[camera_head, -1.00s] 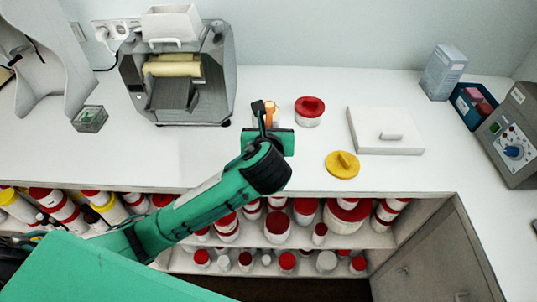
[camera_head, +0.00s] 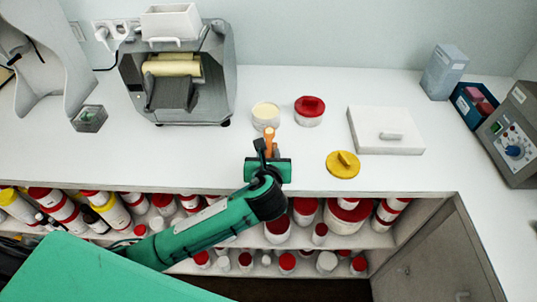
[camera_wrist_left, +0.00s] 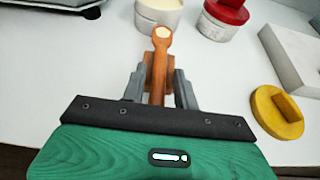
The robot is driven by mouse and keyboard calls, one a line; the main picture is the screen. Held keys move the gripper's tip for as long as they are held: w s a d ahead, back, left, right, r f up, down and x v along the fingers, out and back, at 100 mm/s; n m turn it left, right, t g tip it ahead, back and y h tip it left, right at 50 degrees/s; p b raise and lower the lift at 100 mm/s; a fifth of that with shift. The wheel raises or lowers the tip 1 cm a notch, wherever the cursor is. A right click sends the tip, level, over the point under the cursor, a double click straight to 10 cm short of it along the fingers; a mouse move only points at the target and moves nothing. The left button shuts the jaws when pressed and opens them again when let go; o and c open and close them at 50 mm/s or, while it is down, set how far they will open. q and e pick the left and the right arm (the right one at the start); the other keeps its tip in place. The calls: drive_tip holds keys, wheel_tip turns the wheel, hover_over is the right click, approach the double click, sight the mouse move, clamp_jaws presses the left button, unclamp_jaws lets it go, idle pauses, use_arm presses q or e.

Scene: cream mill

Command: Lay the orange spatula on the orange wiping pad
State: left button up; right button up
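The orange spatula (camera_head: 269,140) stands out from my left gripper (camera_head: 267,152). In the left wrist view the spatula (camera_wrist_left: 161,42) shows a rounded end with a pale face. My left gripper (camera_wrist_left: 160,88) has its grey fingers on either side of it, closed on a wider orange-brown part. The gripper is over the front part of the white counter, in front of the cream-topped jar. I cannot make out the orange wiping pad as a separate thing; it may be hidden by the gripper. My right gripper is not in view.
The cream-topped jar (camera_head: 265,116) and a red-lidded jar (camera_head: 309,112) stand behind the gripper. A yellow lid (camera_head: 343,165) and a white slab (camera_head: 385,131) lie to the right. A roller mill (camera_head: 178,85) stands back left. The counter left of the gripper is clear.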

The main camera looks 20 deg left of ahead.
use_arm(q)
drive_tip(key=shift+o, duration=0.5)
drive_tip(key=v, duration=1.2)
